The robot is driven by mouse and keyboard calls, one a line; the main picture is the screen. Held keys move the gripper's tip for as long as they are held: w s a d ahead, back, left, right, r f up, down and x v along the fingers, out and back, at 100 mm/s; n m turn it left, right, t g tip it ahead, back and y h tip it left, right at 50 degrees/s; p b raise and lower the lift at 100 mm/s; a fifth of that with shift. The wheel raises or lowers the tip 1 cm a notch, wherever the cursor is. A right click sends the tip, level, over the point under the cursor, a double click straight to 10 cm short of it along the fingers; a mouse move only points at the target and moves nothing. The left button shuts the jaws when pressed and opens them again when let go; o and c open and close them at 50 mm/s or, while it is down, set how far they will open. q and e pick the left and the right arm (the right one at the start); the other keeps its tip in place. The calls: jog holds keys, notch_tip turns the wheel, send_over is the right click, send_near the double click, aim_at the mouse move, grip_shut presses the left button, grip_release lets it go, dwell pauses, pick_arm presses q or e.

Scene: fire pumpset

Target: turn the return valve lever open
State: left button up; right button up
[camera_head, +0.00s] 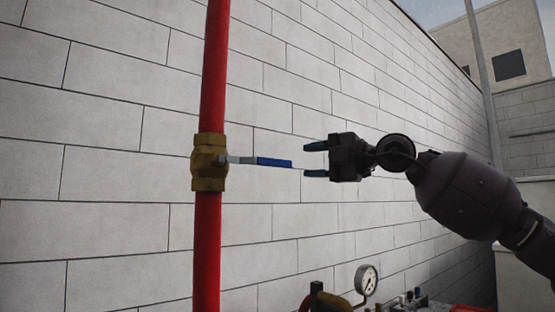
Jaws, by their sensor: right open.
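The return valve (209,162) is a brass body on a vertical red pipe (207,245). Its lever (272,162) has a blue grip and sticks out to the right, about level and across the pipe. My right gripper (315,160) comes in from the right with its two fingers pointing left, one above the other. The fingers are open. Their tips are close to the right of the lever's end, with a small gap in the picture. Nothing is seen between the fingers. My left gripper is not in view.
A pale block wall (110,100) stands behind the pipe. A round pressure gauge (366,280) and other fittings show low at the bottom right, below my right arm. The space around the lever looks clear.

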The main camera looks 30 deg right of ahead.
aim_at(278, 163)
jog(key=p+x, duration=0.3)
jog(key=x, duration=0.4)
jog(key=shift+w+a+r, duration=0.15)
jog(key=shift+r, duration=0.05)
jog(key=shift+w+a+f+p, duration=0.1)
jog(key=shift+w+a+p, duration=0.25)
jog(key=shift+w, duration=0.35)
grip_shut()
